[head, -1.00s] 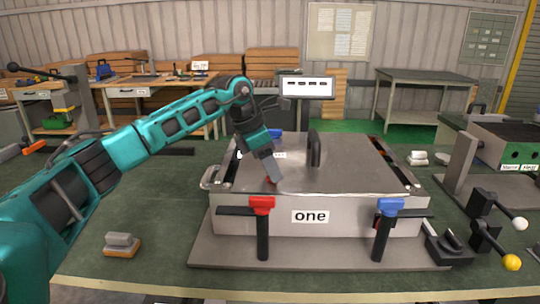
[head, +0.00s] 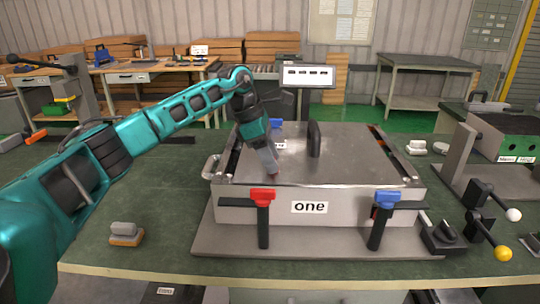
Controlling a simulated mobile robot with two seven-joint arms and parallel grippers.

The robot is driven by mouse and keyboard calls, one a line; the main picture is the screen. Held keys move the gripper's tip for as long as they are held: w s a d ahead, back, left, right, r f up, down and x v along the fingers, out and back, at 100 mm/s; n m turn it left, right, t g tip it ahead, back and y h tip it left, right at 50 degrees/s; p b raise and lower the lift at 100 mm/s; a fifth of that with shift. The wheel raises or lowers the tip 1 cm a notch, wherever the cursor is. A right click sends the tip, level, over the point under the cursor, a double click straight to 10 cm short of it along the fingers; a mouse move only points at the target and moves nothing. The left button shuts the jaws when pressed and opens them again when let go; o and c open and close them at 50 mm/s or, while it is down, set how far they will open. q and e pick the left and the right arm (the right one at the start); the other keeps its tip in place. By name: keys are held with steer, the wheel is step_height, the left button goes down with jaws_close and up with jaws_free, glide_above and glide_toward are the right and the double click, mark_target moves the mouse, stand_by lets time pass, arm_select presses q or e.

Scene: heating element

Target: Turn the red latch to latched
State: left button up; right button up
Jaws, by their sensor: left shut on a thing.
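The red latch (head: 262,195) has a red cap on a black upright and a dark bar reaching left, at the left of the front face of the grey metal box marked "one" (head: 235,209). My left gripper (head: 273,172) points down over the front left of the box's lid, just above and behind the red latch in the picture. It is shut, with a small red part at its fingertips. I cannot tell whether that part belongs to the latch. My right gripper is out of view.
A similar blue latch (head: 388,198) stands at the box's front right. A dark upright handle (head: 314,139) rises from the lid. Levers with white and yellow knobs (head: 503,254) are at right. A small block (head: 125,235) lies at left on the green bench top.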

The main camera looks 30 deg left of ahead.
arm_select(q)
steer(key=o, duration=1.1)
steer(key=shift+c, duration=0.2)
steer(key=v, duration=1.3)
steer(key=shift+d, duration=0.1)
